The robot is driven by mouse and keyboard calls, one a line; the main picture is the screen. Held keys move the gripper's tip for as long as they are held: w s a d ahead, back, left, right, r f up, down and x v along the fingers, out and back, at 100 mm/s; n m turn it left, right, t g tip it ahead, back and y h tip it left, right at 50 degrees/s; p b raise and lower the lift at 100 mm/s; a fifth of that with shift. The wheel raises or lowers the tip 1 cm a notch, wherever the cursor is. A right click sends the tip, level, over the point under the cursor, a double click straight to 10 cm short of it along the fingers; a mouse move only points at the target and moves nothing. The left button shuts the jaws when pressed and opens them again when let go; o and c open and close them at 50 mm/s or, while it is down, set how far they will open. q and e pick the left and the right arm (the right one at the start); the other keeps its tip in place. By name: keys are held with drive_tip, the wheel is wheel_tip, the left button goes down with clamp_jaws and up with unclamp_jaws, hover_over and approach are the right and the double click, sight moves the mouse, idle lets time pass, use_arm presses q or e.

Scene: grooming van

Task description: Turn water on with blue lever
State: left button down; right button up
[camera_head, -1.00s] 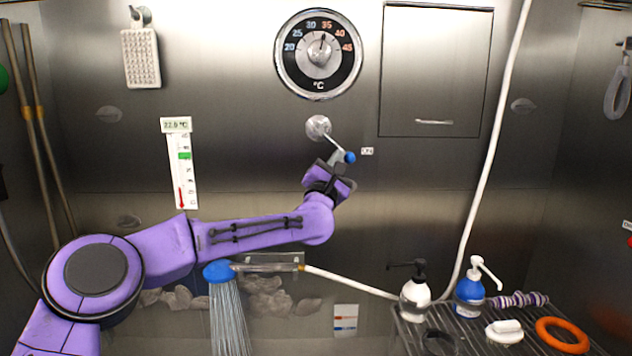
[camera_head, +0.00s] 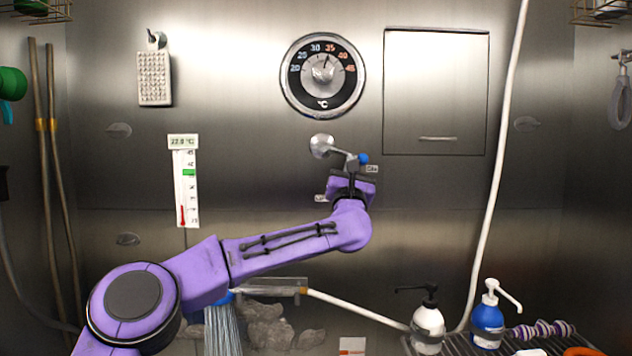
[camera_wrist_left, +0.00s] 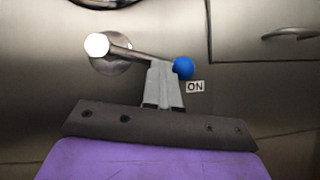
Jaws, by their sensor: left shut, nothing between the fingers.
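The blue lever is a metal rod on a round wall mount (camera_head: 321,146), with a blue ball (camera_head: 363,158) at its end. The rod points right and slightly down. In the left wrist view the ball (camera_wrist_left: 183,68) sits just above and left of the "ON" label (camera_wrist_left: 195,86). My left gripper (camera_head: 352,168) is shut and empty. Its fingertips (camera_wrist_left: 164,68) are against or very near the underside of the rod, just left of the ball; contact is unclear. Pale streaks like running water (camera_head: 222,328) fall from the blue shower head, mostly hidden behind my left arm. My right gripper is out of view.
A temperature dial (camera_head: 323,76) is above the lever and a closed cabinet (camera_head: 435,95) is to its upper right. A white hose (camera_head: 497,170) hangs at right. Two pump bottles, white (camera_head: 427,325) and blue (camera_head: 487,320), stand on a rack at lower right.

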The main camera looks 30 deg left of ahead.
use_arm(q)
drive_tip(key=shift+f, duration=0.1)
drive_tip(key=b+v, duration=0.4)
drive_tip(key=v, duration=0.6)
drive_tip(key=shift+s, duration=0.25)
drive_tip(key=shift+d+f, duration=0.1)
drive_tip(key=shift+f, duration=0.05)
